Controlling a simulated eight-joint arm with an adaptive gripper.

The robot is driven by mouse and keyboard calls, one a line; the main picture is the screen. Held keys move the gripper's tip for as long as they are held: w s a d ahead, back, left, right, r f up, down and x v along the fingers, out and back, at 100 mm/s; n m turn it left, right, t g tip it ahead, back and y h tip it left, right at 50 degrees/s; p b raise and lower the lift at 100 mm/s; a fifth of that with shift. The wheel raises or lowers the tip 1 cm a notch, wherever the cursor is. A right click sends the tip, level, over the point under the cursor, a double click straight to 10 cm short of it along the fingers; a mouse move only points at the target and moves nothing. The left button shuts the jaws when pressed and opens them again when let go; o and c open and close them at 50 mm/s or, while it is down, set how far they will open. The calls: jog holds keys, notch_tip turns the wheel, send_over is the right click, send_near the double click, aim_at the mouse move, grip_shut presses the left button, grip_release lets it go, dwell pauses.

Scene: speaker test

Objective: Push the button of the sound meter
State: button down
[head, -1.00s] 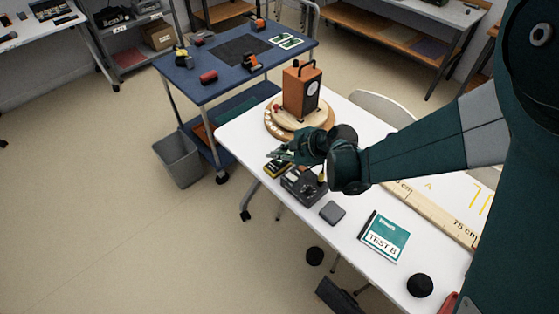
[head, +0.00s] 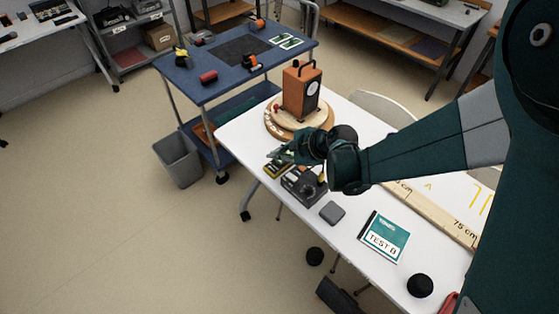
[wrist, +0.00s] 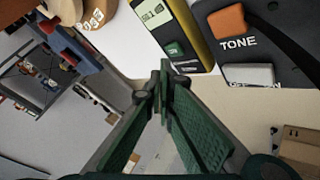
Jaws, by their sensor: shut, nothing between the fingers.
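The sound meter (head: 278,170) is a small yellow and black device on the white table, partly covered by my gripper in the head view. In the wrist view the sound meter (wrist: 186,22) shows a lit display (wrist: 155,14) and a green button (wrist: 174,48). My gripper (wrist: 163,75) is shut and empty. Its fingertips appear just below the green button in the wrist view. I cannot tell whether they touch the meter. In the head view my gripper (head: 282,155) is over the meter's end of the table.
A dark tone box (head: 304,186) with an orange TONE button (wrist: 228,24) stands close beside the meter. An orange speaker (head: 301,88) stands on a round wooden turntable (head: 312,130) behind. A grey block (head: 332,212) and a TEST B booklet (head: 384,237) lie nearer the front.

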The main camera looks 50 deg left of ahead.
jog(key=shift+f, duration=0.25)
jog(key=shift+f+b, duration=0.2)
jog(key=shift+b, duration=0.2)
jog(key=shift+f+b, duration=0.4)
jog(key=shift+f, duration=0.1)
dwell(0.8)
jog(key=shift+r, duration=0.2)
jog(key=shift+r+p, duration=0.5)
jog(key=shift+r, duration=0.3)
jog(key=shift+r, duration=0.1)
notch_tip(320, 180, up, 6)
jog(key=p, duration=0.3)
dwell(0.7)
